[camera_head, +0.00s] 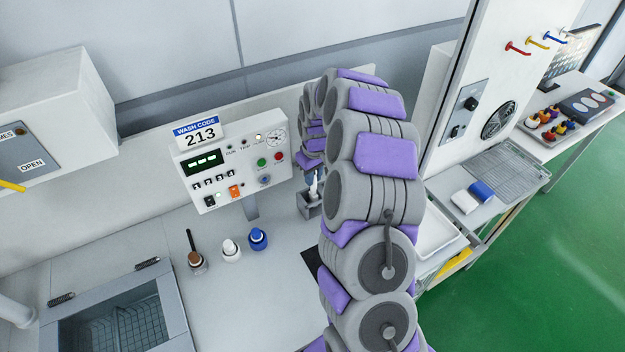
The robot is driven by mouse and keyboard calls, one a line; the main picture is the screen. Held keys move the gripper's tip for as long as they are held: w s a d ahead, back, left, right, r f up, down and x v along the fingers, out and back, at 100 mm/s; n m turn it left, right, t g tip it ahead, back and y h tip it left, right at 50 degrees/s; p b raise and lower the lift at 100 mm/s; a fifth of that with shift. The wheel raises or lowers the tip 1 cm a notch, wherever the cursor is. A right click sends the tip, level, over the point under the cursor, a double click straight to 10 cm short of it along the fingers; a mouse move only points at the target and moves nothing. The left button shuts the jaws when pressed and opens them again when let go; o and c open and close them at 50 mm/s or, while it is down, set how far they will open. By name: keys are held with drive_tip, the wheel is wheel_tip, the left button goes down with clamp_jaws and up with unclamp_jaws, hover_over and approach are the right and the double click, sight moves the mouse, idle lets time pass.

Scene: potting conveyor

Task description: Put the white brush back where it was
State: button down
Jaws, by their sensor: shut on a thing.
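My grey and purple arm arches up and over, and its far end comes down at the right of the control panel. My gripper (313,172) is small and partly hidden by my arm there. It is shut on the white brush (313,188), a small white upright piece below it. The brush is at a small grey holder (306,206) on the bench; whether its lower end is inside the holder or just above it, I cannot tell. My arm covers the holder's right side.
A control panel (229,163) rises behind. A basin (118,320) is at front left. A white cabinet (497,60) stands right.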

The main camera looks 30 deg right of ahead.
drive_tip(key=shift+s+d+f, duration=0.15)
drive_tip(key=shift+f, duration=0.75)
drive_tip(key=shift+a, duration=1.1)
drive_tip(key=c, duration=1.4)
unclamp_jaws()
drive_tip(key=shift+o, duration=0.5)
drive_tip(key=shift+d, duration=0.1)
drive_tip(key=shift+o, duration=1.4)
drive_tip(key=shift+d, duration=0.9)
drive_tip(key=shift+a+r, duration=0.2)
drive_tip(key=shift+a, duration=0.25)
drive_tip(key=r, duration=0.4)
drive_tip(key=r+p, duration=0.1)
drive_tip(key=r, duration=0.6)
drive_tip(key=shift+s+d+r, duration=0.25)
drive_tip(key=shift+s+r, duration=0.05)
drive_tip(key=s+a+r+g, duration=0.1)
drive_tip(key=s+a+r, duration=0.4)
drive_tip(key=s+a, duration=0.3)
drive_tip(key=s+a+r, duration=0.4)
drive_tip(key=s+a, duration=0.2)
drive_tip(key=s, duration=0.4)
drive_tip(key=s+a+m+g, duration=0.1)
drive_tip(key=s+a+m, duration=0.1)
drive_tip(key=s, duration=1.9)
drive_tip(key=shift+s+a+f+g, duration=0.2)
drive_tip(key=shift+a+f+g, duration=0.1)
drive_tip(key=shift+a, duration=0.2)
